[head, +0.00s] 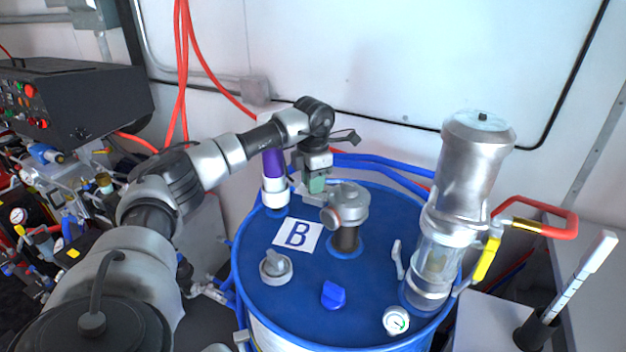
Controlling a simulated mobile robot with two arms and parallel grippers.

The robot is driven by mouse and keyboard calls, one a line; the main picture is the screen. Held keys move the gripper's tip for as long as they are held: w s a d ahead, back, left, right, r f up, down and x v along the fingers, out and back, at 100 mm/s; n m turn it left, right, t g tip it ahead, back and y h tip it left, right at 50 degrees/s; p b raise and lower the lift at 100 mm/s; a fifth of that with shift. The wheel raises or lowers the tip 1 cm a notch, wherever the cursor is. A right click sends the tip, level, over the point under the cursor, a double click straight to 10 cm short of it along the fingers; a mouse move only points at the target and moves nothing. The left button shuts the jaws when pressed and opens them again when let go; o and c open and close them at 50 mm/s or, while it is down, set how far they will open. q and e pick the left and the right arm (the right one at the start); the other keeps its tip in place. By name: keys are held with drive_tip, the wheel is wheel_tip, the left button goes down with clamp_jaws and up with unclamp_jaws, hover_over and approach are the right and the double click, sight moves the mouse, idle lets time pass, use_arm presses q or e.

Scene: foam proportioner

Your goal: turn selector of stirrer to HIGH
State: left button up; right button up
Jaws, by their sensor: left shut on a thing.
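The stirrer (350,202) is a grey motor head on a dark shaft, standing upright on the blue lid of drum B (385,270). My left gripper (323,198) comes down from behind at the stirrer's left side. Its jaws are shut on a small part there, which I take to be the stirrer's selector. The selector is mostly hidden by the gripper, and its setting and the HIGH mark cannot be read. My right gripper is not in view.
The lid also carries a grey knob (276,266), a blue knob (333,295) and a gauge (396,320). A tall metal and glass cylinder (477,165) with a yellow lever (487,258) stands right. A purple-topped tube (274,165) stands left of the gripper. Blue hoses run behind.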

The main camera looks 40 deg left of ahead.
use_arm(q)
drive_tip(key=shift+r+m, duration=0.1)
drive_tip(key=shift+m, duration=0.5)
drive_tip(key=o, duration=0.9)
wheel_tip(320, 180, up, 11)
drive_tip(key=shift+f+b, duration=0.1)
drive_tip(key=shift+b, duration=1)
drive_tip(key=shift+f, duration=0.1)
